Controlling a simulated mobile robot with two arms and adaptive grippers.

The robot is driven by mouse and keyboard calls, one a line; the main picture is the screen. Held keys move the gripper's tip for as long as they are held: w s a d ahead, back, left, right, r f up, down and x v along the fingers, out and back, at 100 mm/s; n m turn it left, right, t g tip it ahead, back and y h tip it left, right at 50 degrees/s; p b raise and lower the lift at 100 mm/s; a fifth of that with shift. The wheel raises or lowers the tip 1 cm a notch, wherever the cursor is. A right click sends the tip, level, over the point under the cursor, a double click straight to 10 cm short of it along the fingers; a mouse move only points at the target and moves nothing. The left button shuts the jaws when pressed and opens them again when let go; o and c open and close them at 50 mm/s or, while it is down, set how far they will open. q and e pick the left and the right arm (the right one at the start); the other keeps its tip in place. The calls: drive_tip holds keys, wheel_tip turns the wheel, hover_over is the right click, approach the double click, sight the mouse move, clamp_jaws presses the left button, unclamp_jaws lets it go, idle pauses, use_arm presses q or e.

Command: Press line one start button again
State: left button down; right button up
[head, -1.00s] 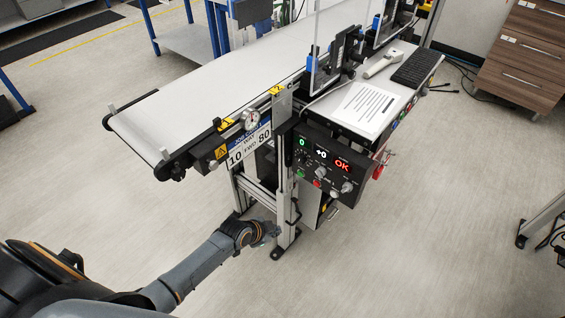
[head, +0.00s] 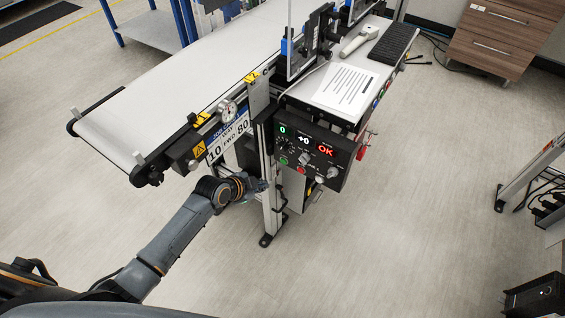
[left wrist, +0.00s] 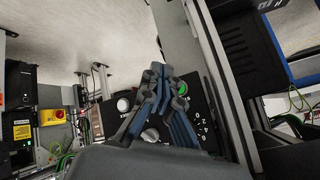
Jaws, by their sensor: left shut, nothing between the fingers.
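My left gripper (head: 262,185) is left of and below the panel, partly hard to make out against the frame. In the left wrist view my left gripper (left wrist: 158,70) is shut and empty, in front of the panel face; a green button (left wrist: 182,88) shows just right of its fingertips. Contact cannot be told. My right gripper is out of view.
The white conveyor belt (head: 150,100) runs above my left forearm. A gauge (head: 228,108) and number plate (head: 228,142) are on its side. A conveyor leg (head: 269,215) stands beside the gripper. A paper sheet (head: 346,88) lies on the shelf above the panel. Floor in front is clear.

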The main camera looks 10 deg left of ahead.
sight(283, 161)
use_arm(q)
drive_tip(key=w+d+b, duration=0.2)
drive_tip(key=w+b, duration=0.1)
drive_tip(key=w, duration=0.4)
drive_tip(key=shift+d+b, duration=0.3)
drive_tip(key=shift+b, duration=0.05)
drive_tip(key=shift+w, duration=0.15)
idle(1.0)
drive_tip(key=shift+w+d, duration=0.15)
drive_tip(key=shift+w, duration=0.15)
